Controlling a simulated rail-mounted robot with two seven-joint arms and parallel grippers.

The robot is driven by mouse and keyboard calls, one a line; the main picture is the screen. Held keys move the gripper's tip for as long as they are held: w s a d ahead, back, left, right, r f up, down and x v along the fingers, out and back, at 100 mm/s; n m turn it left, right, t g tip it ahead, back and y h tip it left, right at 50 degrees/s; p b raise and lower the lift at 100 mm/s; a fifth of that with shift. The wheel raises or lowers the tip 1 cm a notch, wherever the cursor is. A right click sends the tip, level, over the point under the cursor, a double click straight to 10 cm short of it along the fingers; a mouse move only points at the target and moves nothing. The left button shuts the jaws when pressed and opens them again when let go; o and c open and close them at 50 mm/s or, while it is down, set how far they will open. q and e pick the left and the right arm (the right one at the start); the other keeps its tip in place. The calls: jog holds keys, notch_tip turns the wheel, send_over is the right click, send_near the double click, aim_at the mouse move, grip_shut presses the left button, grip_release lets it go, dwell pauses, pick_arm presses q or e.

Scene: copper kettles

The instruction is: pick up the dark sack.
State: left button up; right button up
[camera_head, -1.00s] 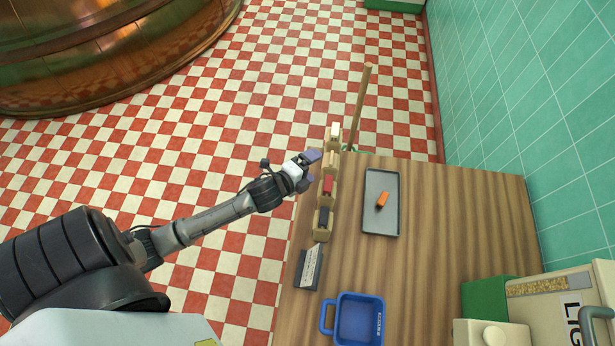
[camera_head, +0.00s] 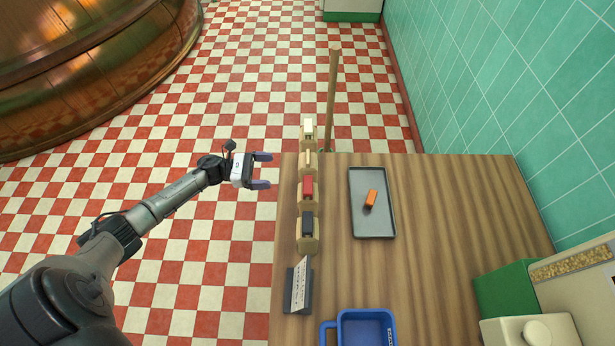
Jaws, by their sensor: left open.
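The dark sack (camera_head: 307,222) is a small dark grey block-like piece. It stands in the nearest compartment of a tan wooden rack (camera_head: 308,247) along the table's left edge. My left gripper (camera_head: 267,170) is open and empty. Its two purple-grey fingers point right, towards the rack, and appear left of the table edge, level with the rack's upper middle. It is apart from the dark sack, which lies below and right of it in the picture. My right gripper is not in view.
The rack also holds a red piece (camera_head: 308,187), beside the dark sack, and paler pieces farther back. A grey tray (camera_head: 372,226) with an orange piece (camera_head: 371,198), a card holder (camera_head: 299,287) and a blue bin (camera_head: 365,318) are on the table. A wooden pole (camera_head: 331,95) stands behind.

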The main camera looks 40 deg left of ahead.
aim_at(308, 170)
pick_arm(q)
jog(key=shift+p+x, duration=0.75)
jog(key=shift+x, duration=5.7)
jog(key=shift+w+f, duration=0.1)
jog(key=shift+w, duration=0.05)
jog(key=shift+a, duration=0.1)
jog(key=c, duration=1.2)
